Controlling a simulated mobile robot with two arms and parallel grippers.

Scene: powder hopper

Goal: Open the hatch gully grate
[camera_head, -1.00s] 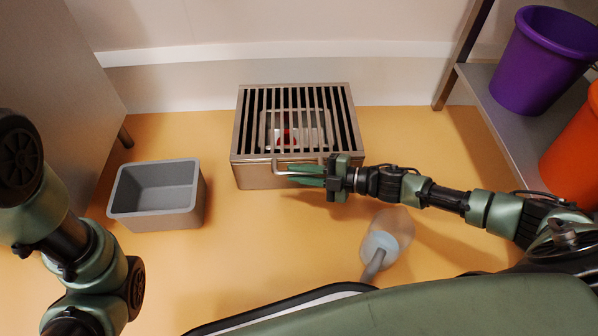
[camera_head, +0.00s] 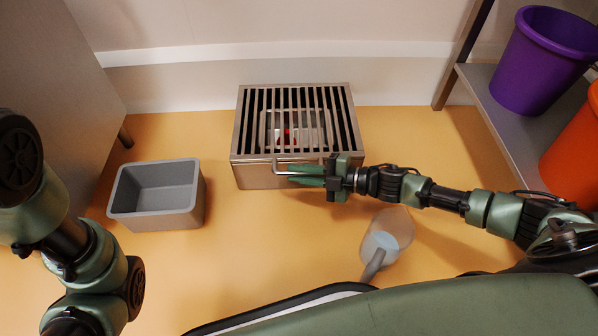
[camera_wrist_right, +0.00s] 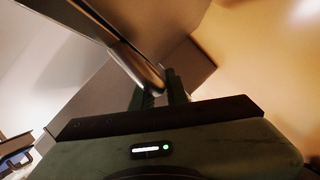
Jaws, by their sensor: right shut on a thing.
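The gully grate (camera_head: 250,113) is a metal slatted cover on top of a box-shaped gully (camera_head: 255,176) against the back wall, and it lies flat and closed. Something red and pale shows through the slats. A bar handle (camera_head: 277,171) sticks out at the front of the grate. My right gripper (camera_head: 306,174) is at the front of the box, shut on the handle. In the right wrist view the handle (camera_wrist_right: 148,72) runs down to the fingers (camera_wrist_right: 160,90). The left gripper is out of view; only my left arm shows.
A grey open bin (camera_head: 155,218) stands left of the gully. A translucent container with a grey spout (camera_head: 381,247) is on the floor below my right arm. A shelf at right holds a purple bucket (camera_head: 535,70) and an orange bucket (camera_head: 578,150). Floor between bin and gully is clear.

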